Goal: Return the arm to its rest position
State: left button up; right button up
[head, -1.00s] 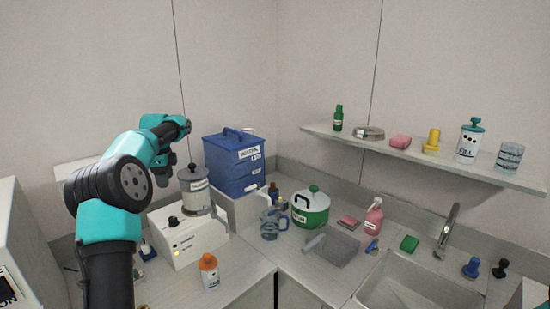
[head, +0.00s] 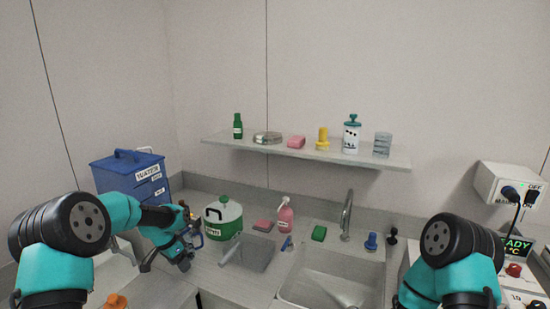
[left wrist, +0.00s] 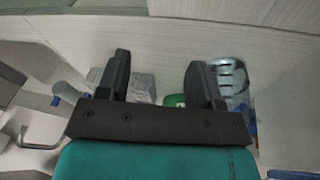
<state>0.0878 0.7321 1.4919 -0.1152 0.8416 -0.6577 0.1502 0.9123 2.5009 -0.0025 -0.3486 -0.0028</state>
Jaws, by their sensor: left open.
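My left arm comes in from the left in the head view.
The sink (head: 335,285) lies further right. A wall shelf (head: 225,143) holds several items.

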pick_arm(q)
jog(key=s+d+f+n+g+h, duration=0.2)
jog(key=s+d+f+n, duration=0.2)
jog(key=s+d+f, duration=1)
jog(key=s+a+f+n+t, duration=0.1)
jog(key=s+f, duration=0.3)
jog(key=s, duration=0.6)
jog(key=s+a+f+n+t+y, duration=0.1)
jog(key=s+f+n, duration=0.3)
jog(key=s, duration=0.5)
jog(key=shift+s+a+f, duration=0.3)
jog(key=shift+s+a, duration=0.05)
jog(key=shift+a, duration=0.25)
